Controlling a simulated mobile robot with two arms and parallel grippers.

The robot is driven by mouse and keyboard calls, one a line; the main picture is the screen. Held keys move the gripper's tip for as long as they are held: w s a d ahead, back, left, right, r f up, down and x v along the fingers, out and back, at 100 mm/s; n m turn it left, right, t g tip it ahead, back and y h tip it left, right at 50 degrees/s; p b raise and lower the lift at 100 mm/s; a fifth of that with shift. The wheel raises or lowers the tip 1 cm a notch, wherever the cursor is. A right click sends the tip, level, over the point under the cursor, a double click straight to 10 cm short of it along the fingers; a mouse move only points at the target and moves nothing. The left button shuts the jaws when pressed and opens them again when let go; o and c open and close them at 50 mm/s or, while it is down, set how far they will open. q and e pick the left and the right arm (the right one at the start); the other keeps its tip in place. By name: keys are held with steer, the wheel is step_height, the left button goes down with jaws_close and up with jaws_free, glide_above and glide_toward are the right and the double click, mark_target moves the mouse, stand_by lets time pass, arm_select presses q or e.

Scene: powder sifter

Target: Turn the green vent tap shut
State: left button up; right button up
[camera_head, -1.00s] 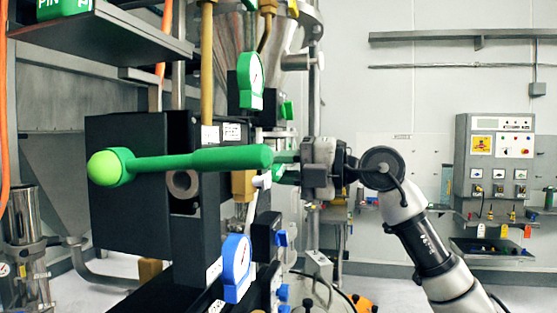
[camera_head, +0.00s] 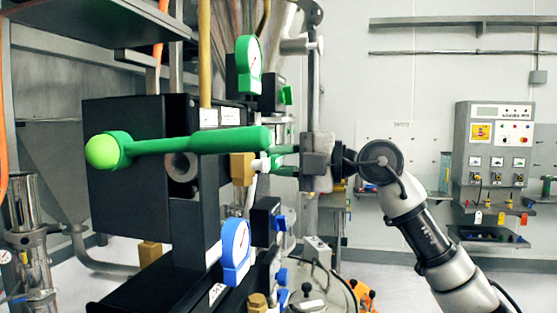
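A small green tap handle (camera_head: 287,95) sits on the right of a black block beside a green-rimmed gauge (camera_head: 248,65). I take it for the vent tap; its exact angle is too small to tell. A long green lever (camera_head: 195,141) with a light green ball end lies nearly level across the front. My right gripper (camera_head: 284,160) comes in from the right, below and close to the small green tap, pointing left. Its green-looking fingers are apart, behind the lever's right end. Whether anything lies between them is unclear. My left gripper is out of view.
A blue-rimmed gauge (camera_head: 235,252) and a blue tap (camera_head: 281,219) sit lower on the machine. A black housing (camera_head: 135,165) fills the left, under a grey shelf (camera_head: 100,25). A grey control cabinet (camera_head: 496,145) stands back right. Open floor shows at the right.

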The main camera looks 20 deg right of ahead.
steer(key=o, duration=0.4)
steer(key=shift+d, duration=0.1)
steer(key=shift+o, duration=0.2)
steer(key=shift+s+d, duration=0.1)
steer(key=shift+d, duration=0.05)
steer(key=b+v, duration=0.4)
steer(key=v, duration=0.6)
steer(key=shift+d, duration=0.2)
steer(key=shift+s, duration=0.15)
